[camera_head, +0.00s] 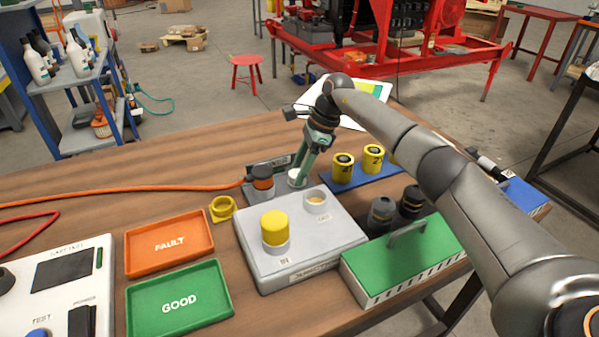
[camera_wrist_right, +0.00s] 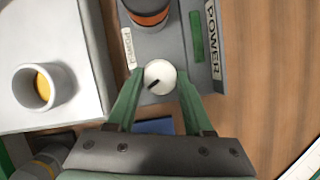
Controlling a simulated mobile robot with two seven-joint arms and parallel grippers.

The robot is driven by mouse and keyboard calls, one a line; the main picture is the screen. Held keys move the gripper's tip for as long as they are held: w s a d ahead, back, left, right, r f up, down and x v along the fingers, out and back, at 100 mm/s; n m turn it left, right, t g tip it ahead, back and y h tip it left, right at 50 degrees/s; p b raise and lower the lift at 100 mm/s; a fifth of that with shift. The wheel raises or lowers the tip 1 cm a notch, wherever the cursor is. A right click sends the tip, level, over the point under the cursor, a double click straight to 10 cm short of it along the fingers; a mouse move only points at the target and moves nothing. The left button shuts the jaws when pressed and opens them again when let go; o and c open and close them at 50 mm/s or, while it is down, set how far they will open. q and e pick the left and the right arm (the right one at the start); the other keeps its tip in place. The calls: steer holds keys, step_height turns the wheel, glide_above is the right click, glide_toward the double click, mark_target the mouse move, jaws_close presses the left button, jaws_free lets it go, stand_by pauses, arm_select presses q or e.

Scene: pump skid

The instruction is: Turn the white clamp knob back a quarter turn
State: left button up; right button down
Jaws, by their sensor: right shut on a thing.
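The white clamp knob (camera_wrist_right: 160,72) sits on the grey power block (camera_wrist_right: 172,42), with a short dark mark running from near its centre toward the lower left. In the head view the knob (camera_head: 296,180) shows partly behind my fingertips. My right gripper (camera_head: 300,168) reaches down to it from above. In the right wrist view its two green fingers (camera_wrist_right: 159,80) are on either side of the knob, shut on it. The block also holds an orange and black plug (camera_head: 262,178), next to the knob. My left gripper is not in view.
A grey fixture (camera_head: 290,250) with a yellow cylinder (camera_head: 274,228) and a white cup (camera_head: 316,200) stands in front. Yellow cylinders (camera_head: 343,167) stand on a blue mat to the right. A green-topped box (camera_head: 430,248) lies under my right arm. Orange and green trays (camera_head: 180,284) lie left.

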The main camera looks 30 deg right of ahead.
steer(key=shift+w+n+g+b, duration=0.1)
steer(key=shift+n+g+b, duration=0.3)
steer(key=shift+n, duration=0.9)
steer(key=shift+n+b, duration=0.3)
steer(key=shift+c, duration=1.5)
jaws_free()
steer(key=shift+r, duration=0.1)
